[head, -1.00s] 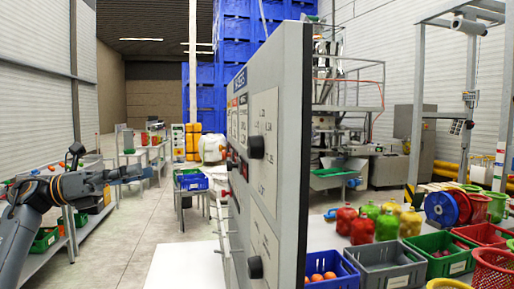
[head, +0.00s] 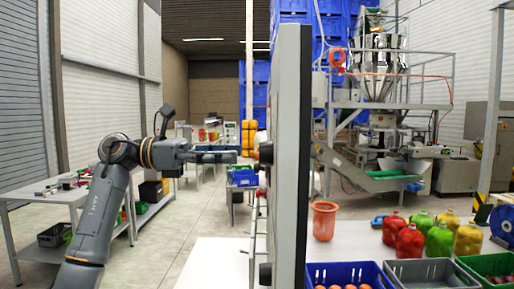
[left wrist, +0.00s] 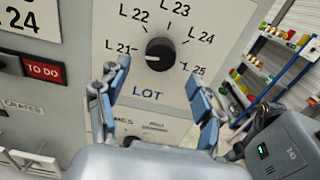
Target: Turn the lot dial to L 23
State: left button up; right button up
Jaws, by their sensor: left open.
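The lot dial (left wrist: 160,54) is a round black knob above the blue word LOT on a light panel (left wrist: 222,20). A pale mark on the knob seems to face left, towards L 21. In the head view the panel (head: 290,150) is nearly edge-on and the dial (head: 266,153) sticks out on its left. My left gripper (head: 228,157) is open in front of the dial, apart from it. In the left wrist view its fingers (left wrist: 157,78) straddle the area below the knob. My right gripper is out of view.
A second black knob (head: 265,273) is lower on the panel. A red TO DO label (left wrist: 43,69) is left of the dial. Crates, such as a blue crate (head: 318,269), and several coloured jars stand right of the panel.

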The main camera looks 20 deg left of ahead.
aim_at(266, 154)
pick_arm(q)
jog(key=p+x, duration=0.1)
jog(key=x, duration=0.4)
jog(key=shift+d, duration=0.4)
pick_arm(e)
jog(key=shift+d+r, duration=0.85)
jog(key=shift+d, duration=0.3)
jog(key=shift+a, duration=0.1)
pick_arm(q)
jog(key=shift+c, duration=1)
jog(key=c, duration=0.3)
jog(key=shift+a, duration=0.1)
jog(key=c, duration=0.7)
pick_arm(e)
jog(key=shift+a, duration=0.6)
